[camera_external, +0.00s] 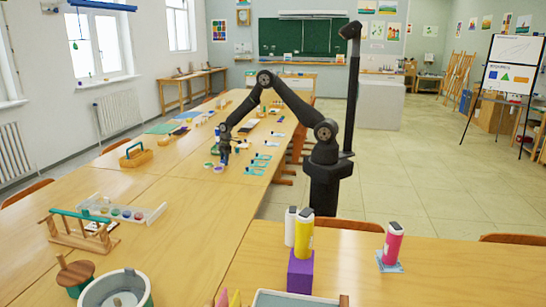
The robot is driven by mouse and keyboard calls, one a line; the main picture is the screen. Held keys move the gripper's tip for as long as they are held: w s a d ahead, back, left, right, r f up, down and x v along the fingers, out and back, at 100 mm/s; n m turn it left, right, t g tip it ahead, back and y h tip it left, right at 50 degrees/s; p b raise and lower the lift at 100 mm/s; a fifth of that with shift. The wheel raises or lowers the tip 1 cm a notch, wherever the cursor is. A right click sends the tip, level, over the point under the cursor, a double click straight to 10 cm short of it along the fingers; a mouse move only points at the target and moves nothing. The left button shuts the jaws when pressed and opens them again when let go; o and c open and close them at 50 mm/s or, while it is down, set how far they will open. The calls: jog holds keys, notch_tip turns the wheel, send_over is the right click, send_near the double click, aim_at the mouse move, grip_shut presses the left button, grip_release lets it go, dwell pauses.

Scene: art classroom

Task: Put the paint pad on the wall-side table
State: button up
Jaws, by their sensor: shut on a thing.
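My gripper (224,155) is low over the far part of the long wooden table (190,190), pointing down. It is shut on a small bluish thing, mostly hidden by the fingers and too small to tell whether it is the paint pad. Small round coloured pots (219,169) lie just below it. A wooden table (190,82) stands at the back left along the wall, with small items on it.
Bluish holders (258,163) lie right of my gripper. A wooden carrier (135,155), a white paint tray (120,210) and a wooden rack (80,232) stand to the left. Bottles (304,235) stand in front. Floor at right (420,170) is open.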

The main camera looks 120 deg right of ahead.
jog(key=shift+f, duration=0.2)
jog(key=o, duration=1)
jog(key=shift+o, duration=0.2)
jog(key=shift+r, duration=0.1)
notch_tip(320, 180, up, 12)
jog(key=s, duration=0.1)
jog(key=shift+s, duration=0.25)
